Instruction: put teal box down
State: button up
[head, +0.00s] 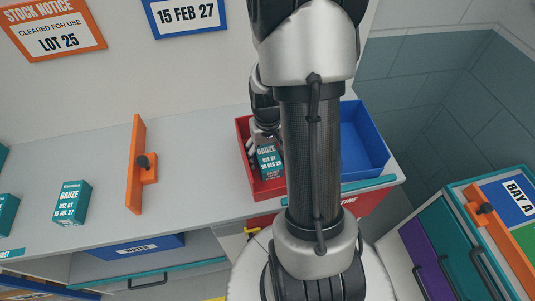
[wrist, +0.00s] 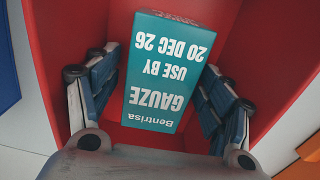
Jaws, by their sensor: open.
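A teal gauze box (head: 269,162) marked "USE BY 20 DEC 26" is inside the red bin (head: 243,126) on the counter. In the wrist view the teal box (wrist: 164,72) stands between my fingers, with its label upside down. My gripper (wrist: 160,112) is open, with a gap visible on each side of the box. The gripper (head: 262,142) also shows in the head view, reaching down into the red bin. My arm hides the right part of the red bin there.
A blue bin (head: 365,138) stands right of the red one and looks empty. An orange divider (head: 137,165) stands on the counter. Another teal gauze box (head: 72,203), marked "15 JUL 27", is left of it. A cabinet (head: 470,230) with coloured drawers is at the right.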

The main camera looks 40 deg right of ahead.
aim_at(267, 154)
jog(key=shift+r, duration=0.1)
notch_tip(267, 154, up, 12)
jog(key=p, duration=0.4)
jog(key=s+a+r+n+t, duration=0.1)
jog(key=a+r+n+t, duration=0.15)
jog(key=a+r, duration=0.85)
jog(key=s+a+r+n+t, duration=0.2)
jog(key=s+a+r, duration=0.3)
jog(key=s+a, duration=0.3)
jog(key=shift+s+a+r+n, duration=0.15)
jog(key=shift+a+r+n, duration=0.05)
jog(key=shift+a+n, duration=0.4)
